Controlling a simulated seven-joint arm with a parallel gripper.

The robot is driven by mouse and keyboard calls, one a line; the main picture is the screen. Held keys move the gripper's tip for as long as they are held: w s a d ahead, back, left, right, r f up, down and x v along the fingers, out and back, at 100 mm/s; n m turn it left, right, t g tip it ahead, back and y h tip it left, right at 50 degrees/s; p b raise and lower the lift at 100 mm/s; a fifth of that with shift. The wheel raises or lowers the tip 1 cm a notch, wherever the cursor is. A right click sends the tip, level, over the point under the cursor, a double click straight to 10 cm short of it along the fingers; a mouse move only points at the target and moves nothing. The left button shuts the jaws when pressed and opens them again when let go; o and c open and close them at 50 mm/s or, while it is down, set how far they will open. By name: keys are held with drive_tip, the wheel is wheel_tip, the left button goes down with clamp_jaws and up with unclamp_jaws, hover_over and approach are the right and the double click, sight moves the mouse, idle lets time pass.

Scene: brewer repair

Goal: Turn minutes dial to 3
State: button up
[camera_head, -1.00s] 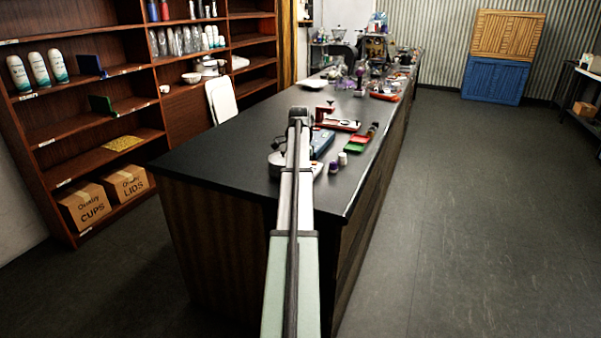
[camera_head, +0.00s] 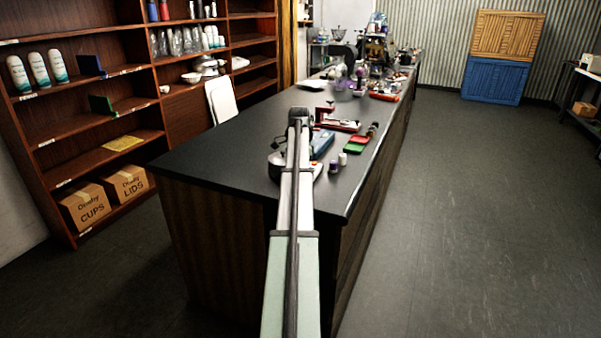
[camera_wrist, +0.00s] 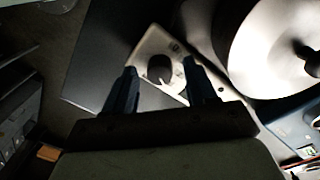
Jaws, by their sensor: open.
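A dark round dial knob (camera_wrist: 158,69) sits on a pale metal plate (camera_wrist: 147,42) of a device in the wrist view. Small marks on the plate are too blurred to read, so I cannot tell the dial's setting. My gripper (camera_wrist: 160,66) is open. Its two dark blue fingers lie on either side of the knob in the picture, with gaps showing. I cannot tell whether the fingertips reach down to the knob's height. In the head view my arm hides the gripper and the dial.
A large round pale disc (camera_wrist: 275,45) with a dark centre knob stands close right of the dial. In the head view, a blue device (camera_head: 322,144), small bottles (camera_head: 338,163) and a red-and-green item (camera_head: 359,143) lie on the black counter (camera_head: 225,150). Its near left part is clear.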

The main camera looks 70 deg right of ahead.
wheel_tip(320, 180, up, 14)
drive_tip(key=shift+w+d, duration=0.2)
idle(0.4)
drive_tip(key=shift+f, duration=0.1)
idle(0.4)
